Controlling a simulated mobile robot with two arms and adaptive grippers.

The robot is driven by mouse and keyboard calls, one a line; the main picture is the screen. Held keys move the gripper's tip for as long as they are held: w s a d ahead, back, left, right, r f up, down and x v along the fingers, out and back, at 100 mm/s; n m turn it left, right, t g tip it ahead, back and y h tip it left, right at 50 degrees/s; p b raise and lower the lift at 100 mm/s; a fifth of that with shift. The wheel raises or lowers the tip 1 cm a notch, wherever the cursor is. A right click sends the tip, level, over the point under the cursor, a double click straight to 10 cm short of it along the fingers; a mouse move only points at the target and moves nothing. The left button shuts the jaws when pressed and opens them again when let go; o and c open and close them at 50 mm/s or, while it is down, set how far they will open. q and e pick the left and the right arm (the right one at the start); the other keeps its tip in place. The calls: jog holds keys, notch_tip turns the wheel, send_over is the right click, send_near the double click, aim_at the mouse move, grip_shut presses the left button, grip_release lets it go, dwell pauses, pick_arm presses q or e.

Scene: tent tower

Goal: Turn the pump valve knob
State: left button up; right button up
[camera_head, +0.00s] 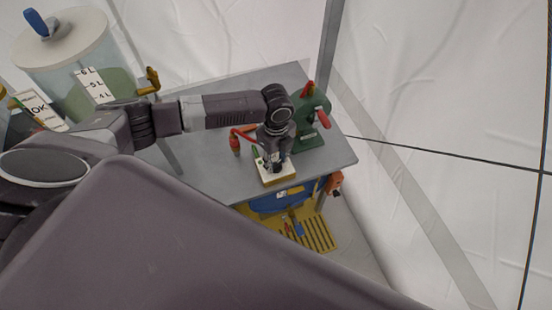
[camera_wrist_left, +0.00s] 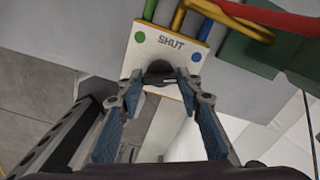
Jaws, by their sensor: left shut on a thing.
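The pump valve is a white plate (camera_head: 280,178) near the table's front edge. In the left wrist view the plate (camera_wrist_left: 170,30) reads "SHUT", with a green dot at left and a blue dot at right. A dark knob (camera_wrist_left: 159,70) sits on the plate below the word. My left gripper (camera_wrist_left: 161,82) has its fingertips on either side of the knob and is shut on it. In the head view the left gripper (camera_head: 275,164) is over the plate and hides most of the knob. My right gripper is not in view.
A green pump (camera_head: 310,125) with a red handle stands behind the plate on the grey table (camera_head: 205,155). A red-topped fitting (camera_head: 235,143) is left of the gripper. A large clear tank (camera_head: 75,60) stands at the left. A yellow slatted rack (camera_head: 318,232) lies below the table.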

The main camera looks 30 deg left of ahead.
aim_at(276, 164)
pick_arm(q)
jog(key=shift+d, duration=0.1)
dwell(0.5)
jog(key=o, duration=1.2)
jog(key=shift+c, duration=0.2)
notch_tip(276, 164, up, 12)
